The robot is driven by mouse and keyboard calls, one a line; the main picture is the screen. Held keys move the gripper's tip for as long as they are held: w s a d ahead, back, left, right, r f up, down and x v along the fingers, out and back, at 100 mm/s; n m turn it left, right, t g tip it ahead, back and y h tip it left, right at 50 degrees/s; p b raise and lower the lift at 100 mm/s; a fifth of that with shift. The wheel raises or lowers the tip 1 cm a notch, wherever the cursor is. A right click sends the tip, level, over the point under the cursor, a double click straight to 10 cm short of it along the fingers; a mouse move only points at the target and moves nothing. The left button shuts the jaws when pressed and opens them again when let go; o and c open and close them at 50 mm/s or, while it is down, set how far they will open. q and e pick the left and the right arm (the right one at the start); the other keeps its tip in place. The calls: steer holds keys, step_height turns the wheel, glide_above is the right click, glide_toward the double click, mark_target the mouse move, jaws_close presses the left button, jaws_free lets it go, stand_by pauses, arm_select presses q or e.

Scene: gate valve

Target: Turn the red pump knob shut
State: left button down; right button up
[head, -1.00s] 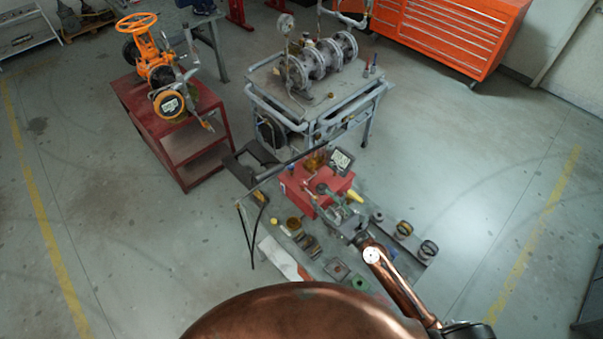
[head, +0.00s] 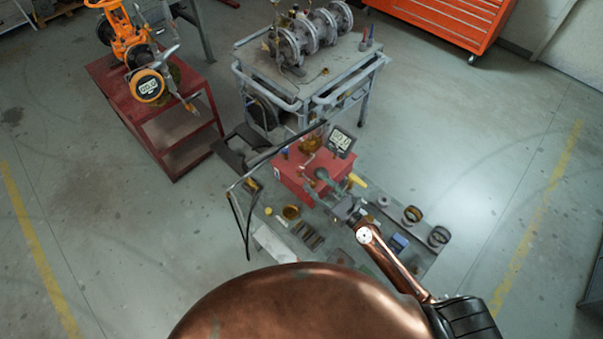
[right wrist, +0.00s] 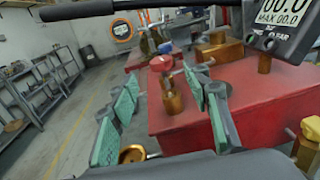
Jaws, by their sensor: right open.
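The red pump (head: 296,178) is a red box on the low bench in the head view. Its red body (right wrist: 268,105) fills the right of the right wrist view. A red knob (right wrist: 162,63) on a brass fitting (right wrist: 172,97) shows ahead, between the fingers in the picture; no contact shows. My right gripper (right wrist: 168,88) is open and empty, with green pads on both fingers. In the head view the right gripper (head: 333,190) is over the pump's near side. The knob is too small to tell there. My left gripper is out of view.
A digital gauge (right wrist: 283,28) and a black lever (right wrist: 95,10) lie close above the fingers. Small parts lie on the bench (head: 330,262). A red cabinet (head: 168,125) with an orange valve and a grey cart (head: 320,75) stand beyond.

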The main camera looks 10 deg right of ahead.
mark_target(303, 171)
steer(key=shift+w+a+f, duration=0.2)
steer(key=shift+w+a, duration=0.05)
steer(key=shift+w, duration=0.15)
steer(key=p+x, duration=0.1)
steer(key=x, duration=0.5)
steer(key=shift+w+a, duration=0.15)
steer(key=shift+w, duration=0.25)
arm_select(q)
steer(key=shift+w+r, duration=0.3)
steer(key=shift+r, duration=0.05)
